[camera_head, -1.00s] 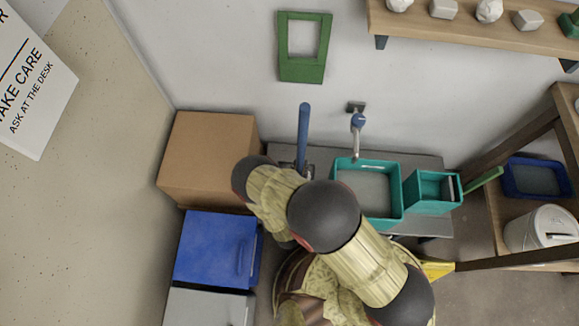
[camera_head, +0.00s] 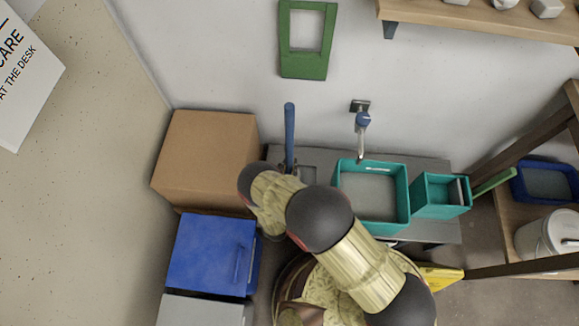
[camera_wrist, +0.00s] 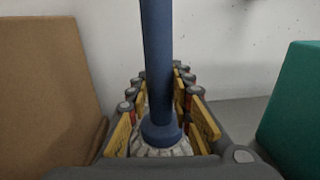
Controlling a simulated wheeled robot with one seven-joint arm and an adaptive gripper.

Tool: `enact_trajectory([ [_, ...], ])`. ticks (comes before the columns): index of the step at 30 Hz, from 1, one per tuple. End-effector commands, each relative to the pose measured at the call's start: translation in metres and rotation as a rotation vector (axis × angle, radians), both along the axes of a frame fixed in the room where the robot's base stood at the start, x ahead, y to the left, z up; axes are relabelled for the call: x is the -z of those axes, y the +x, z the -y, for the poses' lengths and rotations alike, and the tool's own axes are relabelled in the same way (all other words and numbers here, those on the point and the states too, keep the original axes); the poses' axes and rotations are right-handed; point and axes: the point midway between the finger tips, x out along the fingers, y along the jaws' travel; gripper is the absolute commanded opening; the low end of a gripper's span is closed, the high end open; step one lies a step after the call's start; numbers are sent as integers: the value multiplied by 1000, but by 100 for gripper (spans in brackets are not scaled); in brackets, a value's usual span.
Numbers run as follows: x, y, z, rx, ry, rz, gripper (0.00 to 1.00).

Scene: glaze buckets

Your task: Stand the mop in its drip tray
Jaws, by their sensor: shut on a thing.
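The mop's blue handle (camera_head: 289,135) stands upright in the head view, between the cardboard box and the teal basin. In the wrist view the handle (camera_wrist: 158,60) widens to a collar at its lower end, with a pale, strand-like mop head (camera_wrist: 162,150) partly visible below. My gripper (camera_wrist: 160,85) is shut on the mop, its yellow-padded fingers on both sides of the handle. In the head view my arm hides most of the gripper and the mop's foot. A small grey tray-like shape (camera_head: 308,174) shows just right of the handle; I cannot tell if it is the drip tray.
A cardboard box (camera_head: 205,160) stands close on the left. A blue box (camera_head: 210,255) is at front left. A green frame (camera_head: 305,68) hangs on the wall.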

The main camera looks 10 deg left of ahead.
Motion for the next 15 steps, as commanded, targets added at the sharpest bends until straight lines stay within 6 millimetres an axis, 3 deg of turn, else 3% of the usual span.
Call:
enact_trajectory([
  [9, 0, 1, -1, 0, 2, 2, 0],
  [10, 1, 0, -1, 0, 1, 1, 23],
  [15, 1, 0, 0, 0, 1, 0, 33],
])
